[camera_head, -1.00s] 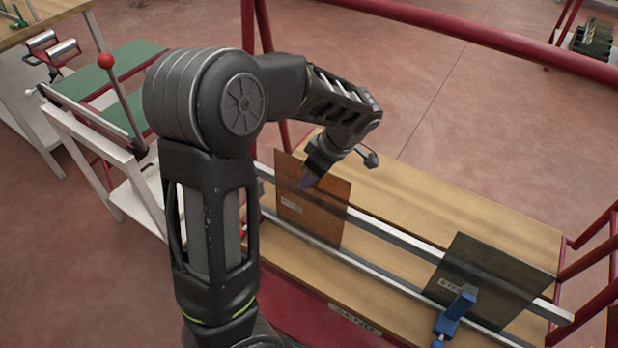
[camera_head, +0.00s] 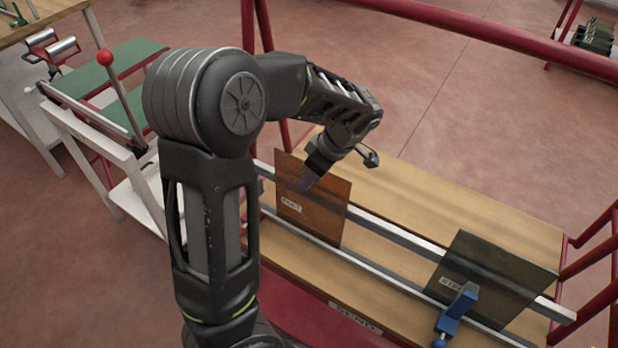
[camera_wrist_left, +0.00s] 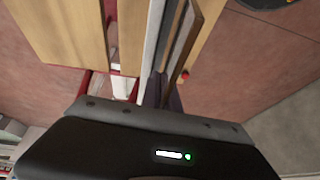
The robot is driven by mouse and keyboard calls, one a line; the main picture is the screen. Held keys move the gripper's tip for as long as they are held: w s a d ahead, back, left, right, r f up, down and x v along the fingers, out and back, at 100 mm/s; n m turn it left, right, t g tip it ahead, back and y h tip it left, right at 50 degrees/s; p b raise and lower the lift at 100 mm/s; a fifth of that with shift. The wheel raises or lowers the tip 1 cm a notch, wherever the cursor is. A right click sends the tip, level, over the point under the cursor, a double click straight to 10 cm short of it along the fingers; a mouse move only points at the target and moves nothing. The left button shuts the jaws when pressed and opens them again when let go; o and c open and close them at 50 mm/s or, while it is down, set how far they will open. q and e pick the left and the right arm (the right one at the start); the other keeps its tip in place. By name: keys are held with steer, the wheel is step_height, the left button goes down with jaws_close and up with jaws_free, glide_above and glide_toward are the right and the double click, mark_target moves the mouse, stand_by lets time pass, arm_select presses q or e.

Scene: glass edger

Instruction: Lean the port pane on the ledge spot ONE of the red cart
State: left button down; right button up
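The port pane (camera_head: 325,215), an orange-brown sheet with a small white label, stands upright along the metal rails (camera_head: 385,232) of a wooden-topped bench. My left gripper (camera_head: 307,183) is at the pane's upper part, with its fingertips overlapping the pane's face in the head view. In the left wrist view the pane (camera_wrist_left: 187,32) is seen nearly edge-on, near the dark fingers (camera_wrist_left: 165,92). Whether the fingers close on it cannot be told. My right gripper is not in view. I cannot identify the cart's ledge spot with certainty.
A dark labelled pane (camera_head: 495,272) stands farther right on the rails, with a blue clamp (camera_head: 457,312) by it. Red tubes (camera_head: 470,38) run behind the bench. A green-topped stand (camera_head: 125,62) with a red-knobbed lever (camera_head: 105,58) is at left. Red floor is open behind.

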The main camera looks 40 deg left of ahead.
arm_select(q)
steer(key=shift+f, duration=0.2)
steer(key=c, duration=1.5)
jaws_free()
steer(key=shift+c, duration=0.2)
steer(key=v, duration=0.8)
